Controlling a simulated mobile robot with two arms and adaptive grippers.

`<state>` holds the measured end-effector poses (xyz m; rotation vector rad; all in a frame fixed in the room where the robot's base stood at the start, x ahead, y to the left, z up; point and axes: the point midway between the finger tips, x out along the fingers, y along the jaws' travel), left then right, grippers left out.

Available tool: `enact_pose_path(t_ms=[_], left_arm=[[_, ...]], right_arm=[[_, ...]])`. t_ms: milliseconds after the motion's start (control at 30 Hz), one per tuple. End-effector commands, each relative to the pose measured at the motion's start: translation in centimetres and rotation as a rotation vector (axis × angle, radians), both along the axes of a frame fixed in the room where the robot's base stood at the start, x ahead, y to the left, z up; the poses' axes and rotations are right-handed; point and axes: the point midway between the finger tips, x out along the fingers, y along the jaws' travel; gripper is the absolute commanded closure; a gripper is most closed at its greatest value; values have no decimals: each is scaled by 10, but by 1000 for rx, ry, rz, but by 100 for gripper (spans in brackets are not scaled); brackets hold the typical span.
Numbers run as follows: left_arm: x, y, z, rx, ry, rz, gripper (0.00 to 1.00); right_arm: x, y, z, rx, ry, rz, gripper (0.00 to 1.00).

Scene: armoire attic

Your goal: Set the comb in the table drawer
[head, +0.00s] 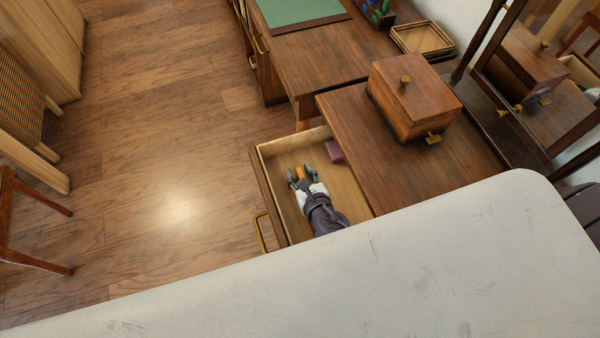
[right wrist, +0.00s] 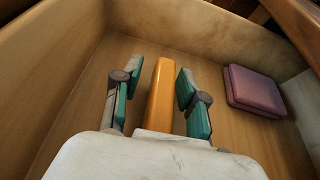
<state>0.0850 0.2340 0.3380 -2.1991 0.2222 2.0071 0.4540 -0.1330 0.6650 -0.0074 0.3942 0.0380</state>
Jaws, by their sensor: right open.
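The table drawer (head: 344,189) is pulled open, and its pale wooden inside fills the right wrist view (right wrist: 60,115). My right gripper (head: 303,175) is down inside the drawer with its fingers open; it also shows in the right wrist view (right wrist: 158,98). An orange, bar-like thing, which looks like the comb (head: 300,172), lies between the parted fingers, with gaps on both sides; it shows more clearly in the right wrist view (right wrist: 160,92). Its near end is hidden by my gripper. My left gripper is not in view.
A purple box (head: 334,151) lies in the drawer to the right of the gripper; it also shows in the right wrist view (right wrist: 254,90). A wooden box with knobs (head: 412,98) stands on the table (head: 365,115), before a mirror. The drawer walls closely surround my gripper.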

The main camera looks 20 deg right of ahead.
Motion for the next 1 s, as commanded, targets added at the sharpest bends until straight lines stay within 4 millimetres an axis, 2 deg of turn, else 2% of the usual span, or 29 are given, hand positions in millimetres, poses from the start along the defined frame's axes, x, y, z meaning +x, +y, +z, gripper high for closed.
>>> enact_pose_path(t_ms=[133, 267, 600, 700, 833, 1000], left_arm=[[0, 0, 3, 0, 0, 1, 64], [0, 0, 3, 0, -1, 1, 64], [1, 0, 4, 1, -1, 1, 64], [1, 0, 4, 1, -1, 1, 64], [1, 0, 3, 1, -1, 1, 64], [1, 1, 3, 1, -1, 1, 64]], right_arm=[[0, 0, 4, -1, 0, 0, 58], [-14, -1, 7, -1, 3, 0, 58], [-80, -3, 34, 0, 3, 1, 58], [-95, -4, 40, 0, 3, 1, 58], [-107, -4, 46, -1, 1, 1, 58], [-111, -4, 48, 0, 0, 0, 58]])
